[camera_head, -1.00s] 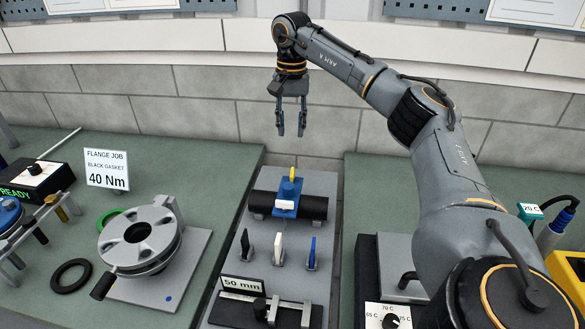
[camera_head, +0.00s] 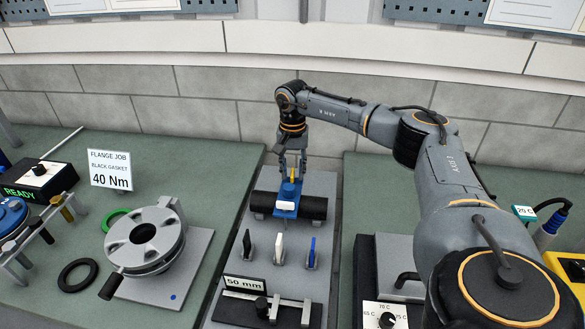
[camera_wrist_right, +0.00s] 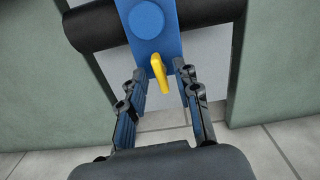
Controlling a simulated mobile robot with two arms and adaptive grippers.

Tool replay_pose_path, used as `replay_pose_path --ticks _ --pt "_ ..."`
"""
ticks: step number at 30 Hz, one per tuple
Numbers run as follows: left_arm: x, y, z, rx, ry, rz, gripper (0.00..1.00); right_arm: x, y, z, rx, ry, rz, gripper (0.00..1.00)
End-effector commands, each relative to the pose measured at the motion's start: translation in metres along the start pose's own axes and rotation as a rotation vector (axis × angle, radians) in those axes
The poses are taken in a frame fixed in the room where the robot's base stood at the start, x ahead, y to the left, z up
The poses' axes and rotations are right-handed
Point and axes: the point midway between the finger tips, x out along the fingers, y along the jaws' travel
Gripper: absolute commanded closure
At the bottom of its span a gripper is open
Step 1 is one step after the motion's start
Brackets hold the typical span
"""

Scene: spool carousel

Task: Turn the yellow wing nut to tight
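The yellow wing nut (camera_head: 293,174) stands on top of a blue clamp (camera_head: 287,193), which sits across a black cylinder (camera_head: 318,208) on a grey board. In the right wrist view the wing nut (camera_wrist_right: 159,76) lies between the spread fingers, at the edge of the blue clamp (camera_wrist_right: 150,20). My right gripper (camera_head: 291,172) hangs fingers down just above the clamp. Its fingers (camera_wrist_right: 162,85) are open, one on each side of the wing nut, with gaps showing. My left gripper is not in view.
Several small upright pieces, including a white one (camera_head: 279,247) and a blue one (camera_head: 312,250), stand in front of the clamp. A 50 mm sign (camera_head: 246,284) is nearer. A grey flange (camera_head: 145,240) stands left. The brick wall (camera_head: 210,115) is close behind.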

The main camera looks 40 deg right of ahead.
Motion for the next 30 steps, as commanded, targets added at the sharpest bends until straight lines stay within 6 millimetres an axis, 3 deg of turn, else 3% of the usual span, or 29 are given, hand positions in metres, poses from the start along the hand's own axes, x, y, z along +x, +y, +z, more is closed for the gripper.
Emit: replay_pose_path --ticks 6,11,22,30 --pt "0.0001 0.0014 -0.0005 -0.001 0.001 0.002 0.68 0.0004 -0.0003 0.0000 0.000 0.000 0.000 0.68" --pt "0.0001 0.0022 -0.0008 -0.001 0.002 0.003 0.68 0.0002 -0.0003 0.0000 0.000 0.000 0.000 1.00" --pt "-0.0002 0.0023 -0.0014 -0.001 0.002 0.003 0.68 -0.0002 -0.0003 -0.0001 0.018 0.000 0.000 1.00" --pt "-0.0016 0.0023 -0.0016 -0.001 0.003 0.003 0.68 -0.0003 -0.0004 -0.0003 0.147 0.000 0.000 1.00"
